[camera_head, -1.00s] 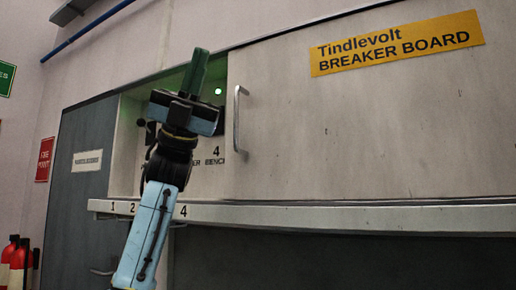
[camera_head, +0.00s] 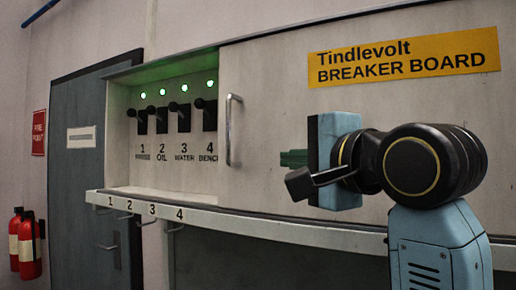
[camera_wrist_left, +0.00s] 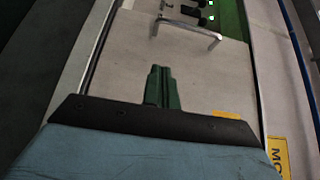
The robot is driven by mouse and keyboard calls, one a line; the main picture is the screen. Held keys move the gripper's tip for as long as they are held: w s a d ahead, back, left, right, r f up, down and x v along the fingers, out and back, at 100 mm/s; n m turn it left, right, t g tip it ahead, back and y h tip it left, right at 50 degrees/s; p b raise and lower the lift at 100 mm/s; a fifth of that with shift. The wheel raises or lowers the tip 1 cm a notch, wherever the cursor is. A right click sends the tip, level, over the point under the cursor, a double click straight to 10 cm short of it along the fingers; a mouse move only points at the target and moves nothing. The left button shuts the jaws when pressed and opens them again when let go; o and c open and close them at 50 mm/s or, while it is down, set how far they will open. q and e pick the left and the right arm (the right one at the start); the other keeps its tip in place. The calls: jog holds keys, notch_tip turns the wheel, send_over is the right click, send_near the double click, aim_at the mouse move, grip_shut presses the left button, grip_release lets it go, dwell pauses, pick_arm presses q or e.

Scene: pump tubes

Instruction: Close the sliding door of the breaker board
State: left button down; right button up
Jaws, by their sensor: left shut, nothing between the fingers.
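The sliding door (camera_head: 265,130) is a pale grey panel under the yellow sign. It stands to the right of the open compartment (camera_head: 175,100), leaving that bay uncovered. Its upright metal handle (camera_head: 230,130) is by its left edge. My left gripper (camera_head: 291,158) is in front of the door, to the right of the handle, with its green fingers shut, empty and pointing left. In the left wrist view the shut fingers (camera_wrist_left: 161,72) point along the door panel (camera_wrist_left: 125,55) towards the handle (camera_wrist_left: 190,32), with a gap between. My right gripper is not in view.
Several black breaker levers (camera_head: 184,117) with green lamps sit in the compartment. A ledge (camera_head: 240,222) with numbered hooks runs below the door. A yellow sign (camera_head: 400,58) is above. A grey door (camera_head: 85,190) and red extinguishers (camera_head: 28,245) stand at left.

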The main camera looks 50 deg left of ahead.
pick_arm(q)
jog(key=p, duration=0.4)
send_near(242, 158)
jog(key=shift+w+a+r, duration=0.1)
jog(key=shift+a+r, duration=0.05)
jog(key=shift+a, duration=0.6)
jog(key=s+a, duration=0.1)
jog(key=s+a+p, duration=0.1)
jog(key=a, duration=0.1)
jog(key=shift+s, duration=0.1)
